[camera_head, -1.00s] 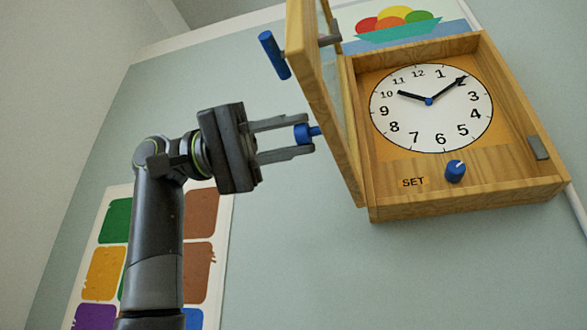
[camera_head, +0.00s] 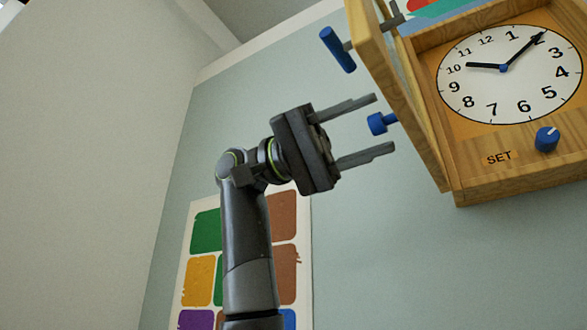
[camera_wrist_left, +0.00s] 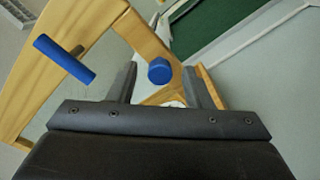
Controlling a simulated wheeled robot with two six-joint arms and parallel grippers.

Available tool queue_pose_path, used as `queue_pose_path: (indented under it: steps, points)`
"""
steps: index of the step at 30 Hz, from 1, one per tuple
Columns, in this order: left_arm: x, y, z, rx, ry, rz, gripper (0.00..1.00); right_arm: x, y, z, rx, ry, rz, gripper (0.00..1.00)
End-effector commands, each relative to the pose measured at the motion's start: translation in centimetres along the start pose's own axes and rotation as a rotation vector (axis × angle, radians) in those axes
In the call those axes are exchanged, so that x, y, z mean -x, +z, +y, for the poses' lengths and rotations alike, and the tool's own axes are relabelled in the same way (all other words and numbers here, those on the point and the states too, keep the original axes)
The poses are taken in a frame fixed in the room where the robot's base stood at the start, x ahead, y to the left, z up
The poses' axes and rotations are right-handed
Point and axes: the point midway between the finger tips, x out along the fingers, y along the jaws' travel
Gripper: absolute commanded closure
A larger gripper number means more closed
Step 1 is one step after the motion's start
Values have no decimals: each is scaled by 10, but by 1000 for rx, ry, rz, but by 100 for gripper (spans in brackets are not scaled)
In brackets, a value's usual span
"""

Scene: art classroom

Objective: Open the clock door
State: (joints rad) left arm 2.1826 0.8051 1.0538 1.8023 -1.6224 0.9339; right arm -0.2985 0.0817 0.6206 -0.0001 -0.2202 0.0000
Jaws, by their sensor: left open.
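The wooden clock case (camera_head: 530,185) hangs on the wall at the right of the head view, with a white dial (camera_head: 510,75) and a blue SET knob (camera_head: 547,139). Its wooden-framed door (camera_head: 400,95) stands swung out to the left, well open. The door carries a small blue knob (camera_head: 377,123) and a blue bar handle (camera_head: 338,49). My left gripper (camera_head: 384,127) is open, its fingers apart on either side of the small knob and not gripping it. The left wrist view shows the knob (camera_wrist_left: 160,70) between the fingers and the bar handle (camera_wrist_left: 64,59) at left. My right gripper is out of view.
A poster of colour patches (camera_head: 290,235) is on the wall behind my left arm. Part of a fruit picture (camera_head: 430,12) shows above the clock. A green board (camera_wrist_left: 215,25) shows in the left wrist view.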

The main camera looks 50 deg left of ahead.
Motion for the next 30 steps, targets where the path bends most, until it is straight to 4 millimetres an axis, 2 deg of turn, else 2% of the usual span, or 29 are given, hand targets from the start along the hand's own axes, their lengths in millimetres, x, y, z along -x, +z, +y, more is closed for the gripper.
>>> queue_pose_path:
  steps: [5,15,21,25,30]
  points:
    - [24,0,0,2,1,5,55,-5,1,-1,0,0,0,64]
    - [108,-1,1,2,2,4,55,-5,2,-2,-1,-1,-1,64]
    - [148,-1,1,2,3,3,55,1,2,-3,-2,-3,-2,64]
    - [164,-1,1,1,1,3,55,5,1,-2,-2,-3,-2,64]
    - [172,0,0,0,1,1,55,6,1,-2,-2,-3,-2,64]
